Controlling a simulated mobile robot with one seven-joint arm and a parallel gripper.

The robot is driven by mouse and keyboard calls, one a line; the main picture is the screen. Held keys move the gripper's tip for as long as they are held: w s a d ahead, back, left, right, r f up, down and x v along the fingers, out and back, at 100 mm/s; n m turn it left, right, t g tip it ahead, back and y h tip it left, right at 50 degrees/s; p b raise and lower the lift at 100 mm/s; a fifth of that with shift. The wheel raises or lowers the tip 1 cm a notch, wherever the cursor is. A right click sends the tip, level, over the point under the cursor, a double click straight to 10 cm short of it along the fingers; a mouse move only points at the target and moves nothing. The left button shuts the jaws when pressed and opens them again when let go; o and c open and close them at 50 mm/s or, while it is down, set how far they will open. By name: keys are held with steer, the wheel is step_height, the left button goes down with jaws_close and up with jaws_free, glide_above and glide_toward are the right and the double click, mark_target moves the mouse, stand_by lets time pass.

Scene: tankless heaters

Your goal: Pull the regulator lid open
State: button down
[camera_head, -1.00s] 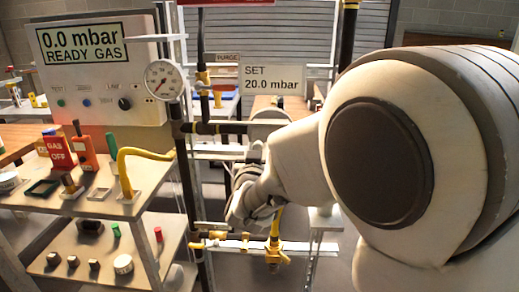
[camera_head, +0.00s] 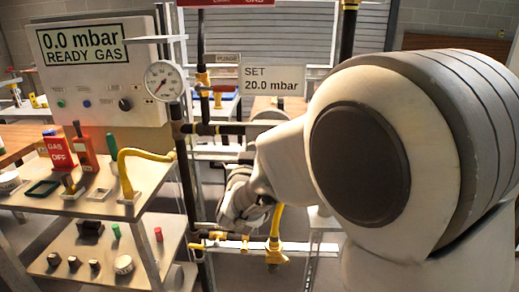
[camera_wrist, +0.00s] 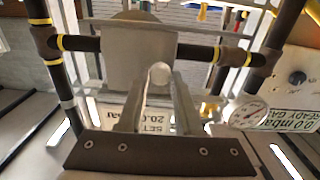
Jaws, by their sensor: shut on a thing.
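The regulator sits in a dark pipe run behind my arm, and in the head view only a pale rounded part of it (camera_head: 268,113) shows above the arm. In the wrist view its flat grey lid (camera_wrist: 139,50) faces my gripper, with a small round pale knob (camera_wrist: 160,74) near its lower edge. My gripper (camera_wrist: 161,84) has one finger on each side of this knob and is shut on it. The lid looks close against the regulator, but I cannot tell whether there is a gap. In the head view my fingers are mostly hidden.
Dark pipes with yellow rings (camera_wrist: 78,44) run on both sides of the regulator. A round gauge (camera_head: 163,81) and a panel (camera_head: 95,75) reading 0.0 mbar stand to the left. A "SET 20.0 mbar" sign (camera_head: 273,80) is above. A shelf cart (camera_head: 125,205) stands at left.

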steer(key=a+p, duration=0.1)
steer(key=a, duration=0.7)
steer(key=shift+a+p, duration=0.3)
steer(key=shift+w, duration=0.1)
steer(key=c, duration=0.6)
jaws_free()
steer(key=s, duration=0.5)
steer(key=s+p, duration=0.1)
steer(key=s, duration=0.5)
steer(key=s+p, duration=0.1)
steer(key=s, duration=0.5)
steer(key=shift+s+a, duration=0.2)
steer(key=shift+a, duration=0.05)
